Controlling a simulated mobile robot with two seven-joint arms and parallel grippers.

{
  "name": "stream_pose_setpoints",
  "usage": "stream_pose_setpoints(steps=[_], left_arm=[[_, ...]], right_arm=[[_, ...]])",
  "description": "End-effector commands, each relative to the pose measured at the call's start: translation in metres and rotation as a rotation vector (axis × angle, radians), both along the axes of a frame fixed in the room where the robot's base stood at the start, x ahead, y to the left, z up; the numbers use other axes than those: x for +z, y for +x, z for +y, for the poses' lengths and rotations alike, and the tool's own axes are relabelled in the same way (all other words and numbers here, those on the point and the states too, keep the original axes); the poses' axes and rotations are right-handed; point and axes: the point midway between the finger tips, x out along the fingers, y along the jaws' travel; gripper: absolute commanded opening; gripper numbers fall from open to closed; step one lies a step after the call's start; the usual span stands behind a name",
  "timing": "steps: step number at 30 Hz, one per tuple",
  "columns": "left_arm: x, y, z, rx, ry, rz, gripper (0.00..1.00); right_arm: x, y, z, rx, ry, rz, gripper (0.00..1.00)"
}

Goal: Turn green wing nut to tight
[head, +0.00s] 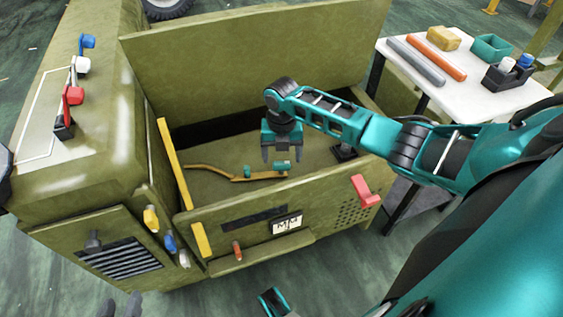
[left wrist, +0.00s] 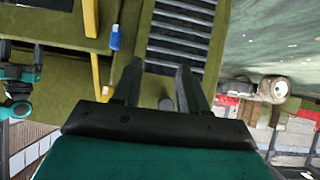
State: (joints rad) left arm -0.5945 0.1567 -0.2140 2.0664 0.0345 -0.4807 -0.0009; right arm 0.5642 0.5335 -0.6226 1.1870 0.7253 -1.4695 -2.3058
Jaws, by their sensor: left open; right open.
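Two small teal-green pieces show by the ochre strip (head: 215,174) inside the open olive compartment: one at its middle (head: 248,171) and one at its right end (head: 283,168). Which one is the green wing nut, and how tight it is, I cannot tell at this size. My right gripper (head: 282,154) is open, pointing down, with its fingertips just above the right-hand green piece; contact cannot be made out. My left gripper (head: 120,305) is open and empty at the bottom left edge; its two fingers also show in the left wrist view (left wrist: 160,76), before the vented front panel.
The compartment has a raised lid (head: 255,60) and a front wall with a red handle (head: 364,190) and orange knob (head: 237,250). Yellow, blue and white levers (head: 168,241) stick out at its left. A white table (head: 470,95) with loose parts stands at the right.

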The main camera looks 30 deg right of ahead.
Motion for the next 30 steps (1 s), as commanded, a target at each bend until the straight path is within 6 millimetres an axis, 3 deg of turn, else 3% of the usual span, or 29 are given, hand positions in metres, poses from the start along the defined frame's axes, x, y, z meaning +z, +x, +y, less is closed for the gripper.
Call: stream_pose_setpoints(steps=[1,6,16,30], left_arm=[[-0.005,0.0,0.0,-0.001,0.0,0.001,0.43],[-0.005,0.0,-0.003,-0.003,-0.006,0.005,0.43],[0.005,0.006,-0.007,0.001,-0.022,-0.013,0.43],[0.001,0.005,-0.006,-0.002,-0.015,-0.008,0.43]], right_arm=[[-0.01,0.0,0.0,-0.001,0.001,0.0,0.79],[-0.022,0.0,0.001,-0.001,0.002,-0.001,0.79],[-0.024,0.0,0.0,-0.001,0.001,-0.001,0.79],[-0.023,0.0,0.0,-0.001,0.001,-0.001,0.34]])
